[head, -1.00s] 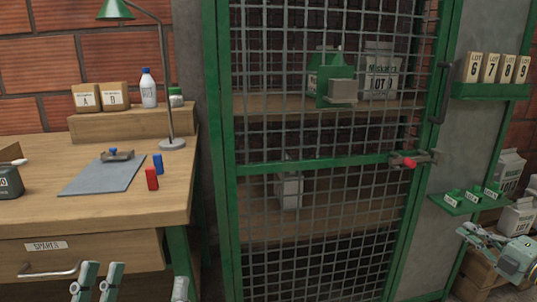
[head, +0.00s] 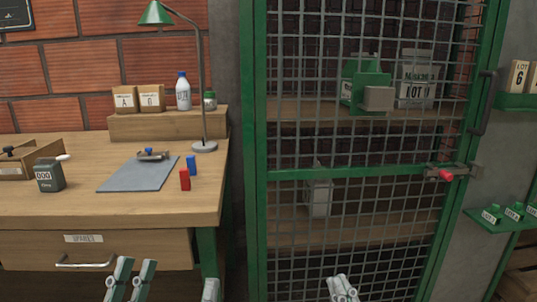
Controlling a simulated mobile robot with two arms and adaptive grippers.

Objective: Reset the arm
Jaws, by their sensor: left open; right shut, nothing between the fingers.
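My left gripper (head: 168,281) is at the bottom edge of the head view, in front of the drawer of the wooden bench. Its pale fingers stand apart and nothing shows between them. My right gripper (head: 342,288) is at the bottom, in front of the lower part of the mesh cage door. Its fingers are together and hold nothing. Most of both arms is out of view below the picture.
The bench (head: 90,205) carries a grey mat (head: 138,175), red (head: 185,180) and blue (head: 192,165) blocks and a lamp (head: 204,146). The green-framed mesh door (head: 350,174) is closed, with a red-tipped latch (head: 446,175). Green shelves (head: 498,221) are at the right.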

